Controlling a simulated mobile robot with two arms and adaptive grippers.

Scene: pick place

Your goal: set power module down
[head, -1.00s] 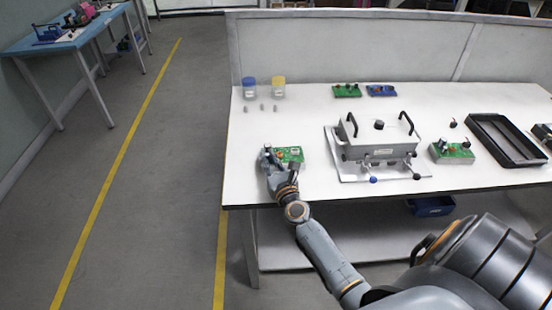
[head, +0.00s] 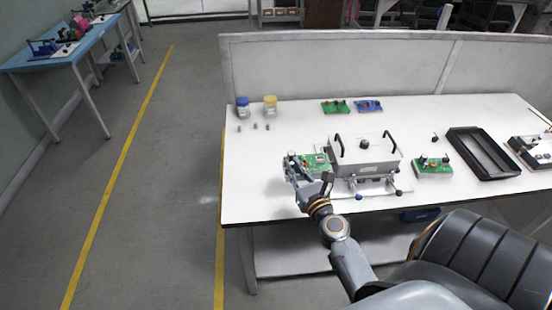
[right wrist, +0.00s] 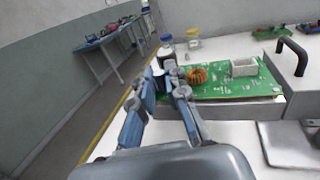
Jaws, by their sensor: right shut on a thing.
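The power module, a green circuit board (head: 318,161) with raised parts, is at my right gripper (head: 294,170), just left of the grey box fixture (head: 365,158) in the head view. In the right wrist view the board (right wrist: 222,88) shows a copper coil, a white block and a pale side edge. My right gripper (right wrist: 168,80) is shut at its near left end, on what seems to be a dark cylindrical part. I cannot tell whether the board touches the table. My left gripper is not in view.
Another green board (head: 432,166) and a black tray (head: 483,153) lie right of the fixture. Small green (head: 335,107) and blue (head: 369,105) boards and two jars (head: 270,104) stand at the back. The white table (head: 258,195) is clear at the front left.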

